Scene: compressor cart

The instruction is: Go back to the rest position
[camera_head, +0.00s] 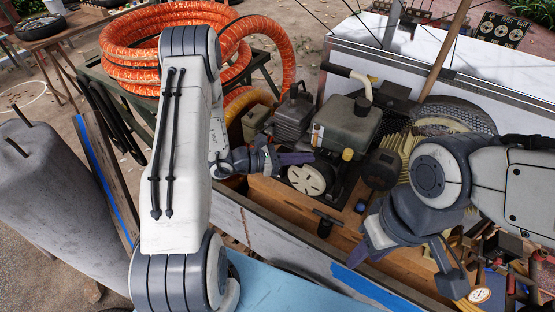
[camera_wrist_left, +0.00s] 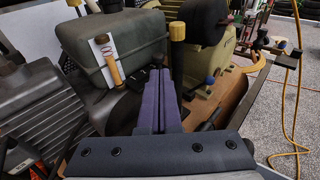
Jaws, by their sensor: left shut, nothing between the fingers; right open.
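My left gripper (camera_head: 293,158) is in front of the compressor engine in the head view, its purple fingers together. It also shows in the left wrist view (camera_wrist_left: 161,85), shut with nothing between the fingers. The compressor (camera_head: 345,125) has a grey-green tank and a round cream cover (camera_head: 307,179) just below my left fingertips. I cannot tell whether the fingers touch it. My right gripper (camera_head: 366,240) is at the lower right of the head view, open, over the wooden cart deck (camera_head: 280,205). Part of the deck is hidden by my arms.
An orange hose coil (camera_head: 125,50) lies on a stand behind my left arm. Loose tools (camera_head: 500,275) crowd the lower right, by my right arm. A white-topped box (camera_head: 470,75) stands behind the compressor. A light blue surface (camera_head: 290,288) at the bottom is clear.

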